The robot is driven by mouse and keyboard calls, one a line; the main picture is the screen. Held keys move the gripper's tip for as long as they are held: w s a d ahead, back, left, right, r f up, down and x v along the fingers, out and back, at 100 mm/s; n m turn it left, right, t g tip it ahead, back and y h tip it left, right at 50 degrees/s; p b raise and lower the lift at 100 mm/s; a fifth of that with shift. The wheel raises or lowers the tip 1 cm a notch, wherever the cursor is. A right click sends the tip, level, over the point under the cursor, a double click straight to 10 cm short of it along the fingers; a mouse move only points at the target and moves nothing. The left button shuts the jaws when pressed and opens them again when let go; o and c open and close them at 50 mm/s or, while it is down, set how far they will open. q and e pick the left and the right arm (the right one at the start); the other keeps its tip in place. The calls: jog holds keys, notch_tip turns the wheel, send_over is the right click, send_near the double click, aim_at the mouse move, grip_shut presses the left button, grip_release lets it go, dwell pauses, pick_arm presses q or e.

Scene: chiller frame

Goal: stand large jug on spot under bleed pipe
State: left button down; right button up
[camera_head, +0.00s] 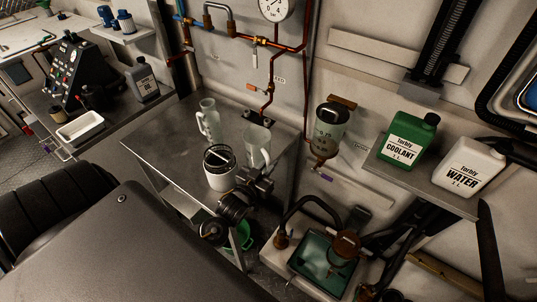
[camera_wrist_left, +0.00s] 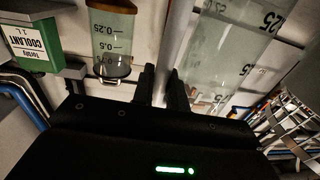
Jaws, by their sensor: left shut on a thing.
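The large clear jug (camera_head: 257,143) is upright at the right part of the grey metal table (camera_head: 150,150). My left gripper (camera_head: 266,174) is shut on its handle, on the near side. In the left wrist view the fingers (camera_wrist_left: 162,88) close on the pale handle beside the jug's marked wall (camera_wrist_left: 225,50). Whether the jug's base touches the table is hard to tell. The copper bleed pipe (camera_head: 270,90) comes down the wall behind the jug. The spot below it is not clearly visible. My right gripper is not in view.
A smaller clear jug (camera_head: 208,122) stands left of the large one. A wall-mounted sight glass (camera_head: 329,130) and shelf with coolant (camera_head: 407,140) and water (camera_head: 467,168) jugs are at right. The table's left part is clear.

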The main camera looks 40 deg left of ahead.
pick_arm(q)
jog(key=shift+w+a+b, duration=0.25)
jog(key=shift+w+a, duration=0.55)
jog(key=shift+w, duration=0.2)
jog(key=shift+w+a+b, duration=0.2)
jog(key=shift+w+a, duration=0.6)
jog(key=shift+w, duration=0.25)
jog(key=shift+w+a+b, duration=0.25)
jog(key=shift+w+a, duration=0.55)
jog(key=shift+w, duration=0.2)
jog(key=shift+f+b, duration=0.3)
jog(key=shift+f, duration=0.15)
jog(key=c, duration=1.3)
grip_release()
jog(key=shift+s, duration=0.1)
jog(key=b, duration=0.3)
send_near(267, 149)
jog(key=w+f, duration=0.1)
jog(key=w+a+f, duration=0.1)
jog(key=f, duration=0.1)
jog(key=shift+w+a, duration=0.25)
jog(key=shift+s+r, duration=0.15)
jog(key=shift+s, duration=0.4)
